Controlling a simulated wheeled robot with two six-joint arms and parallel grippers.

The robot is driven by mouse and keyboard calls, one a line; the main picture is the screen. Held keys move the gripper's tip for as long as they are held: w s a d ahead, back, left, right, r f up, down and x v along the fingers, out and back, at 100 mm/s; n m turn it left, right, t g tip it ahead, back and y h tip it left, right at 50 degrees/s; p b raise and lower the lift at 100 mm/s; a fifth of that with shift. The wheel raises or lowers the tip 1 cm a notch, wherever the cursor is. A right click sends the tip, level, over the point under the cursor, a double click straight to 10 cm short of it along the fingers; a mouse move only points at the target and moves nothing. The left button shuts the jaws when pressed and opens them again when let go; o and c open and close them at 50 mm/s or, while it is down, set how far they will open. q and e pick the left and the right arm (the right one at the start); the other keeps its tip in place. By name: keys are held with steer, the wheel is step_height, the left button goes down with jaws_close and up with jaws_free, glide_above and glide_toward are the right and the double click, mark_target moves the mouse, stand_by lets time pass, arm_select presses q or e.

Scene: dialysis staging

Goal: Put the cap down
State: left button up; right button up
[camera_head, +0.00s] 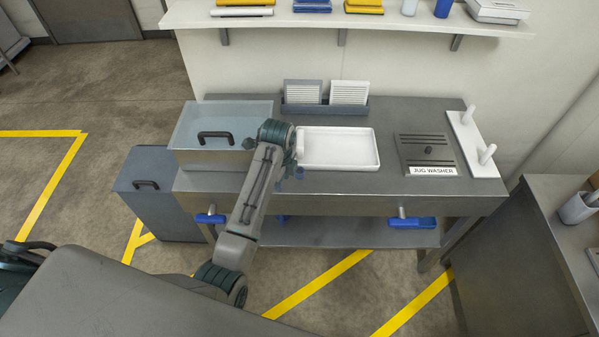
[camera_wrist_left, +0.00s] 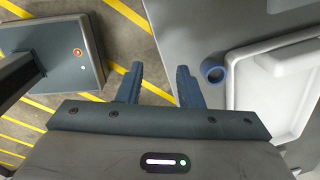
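The cap (camera_wrist_left: 213,71) is a small round blue piece with a darker centre. In the left wrist view it rests on the grey worktop (camera_wrist_left: 196,25), close to the left edge of the white tray (camera_wrist_left: 277,66). My left gripper (camera_wrist_left: 158,78) is open, with nothing between its fingers. The cap lies to the right of the right-hand finger, apart from it. In the head view my left gripper (camera_head: 290,178) points down beside the left end of the white tray (camera_head: 340,166), partly hidden by its own wrist. My right gripper is in neither view.
A lidded bin (camera_head: 222,158) stands at the left of the worktop. A rack with white panels (camera_head: 325,108) is behind the tray. A slotted drain plate labelled jug washer (camera_head: 425,148) and a white peg board (camera_head: 470,140) are at the right. A shelf (camera_head: 340,18) hangs above.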

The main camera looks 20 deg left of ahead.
arm_select(q)
steer(key=w+d+r+m, duration=0.3)
steer(key=w+r+m, duration=0.2)
steer(key=w+r, duration=0.15)
steer(key=p, duration=0.2)
glide_above(300, 171)
steer(key=shift+m+g, duration=0.4)
steer(key=f, duration=0.6)
steer(key=shift+s+d, duration=0.1)
steer(key=shift+s, duration=0.15)
step_height(300, 171, down, 5)
steer(key=shift+w+r+p, duration=0.15)
steer(key=shift+r+p, duration=0.05)
steer(key=shift+p, duration=0.55)
steer(key=shift+f, duration=0.35)
steer(key=c, duration=0.7)
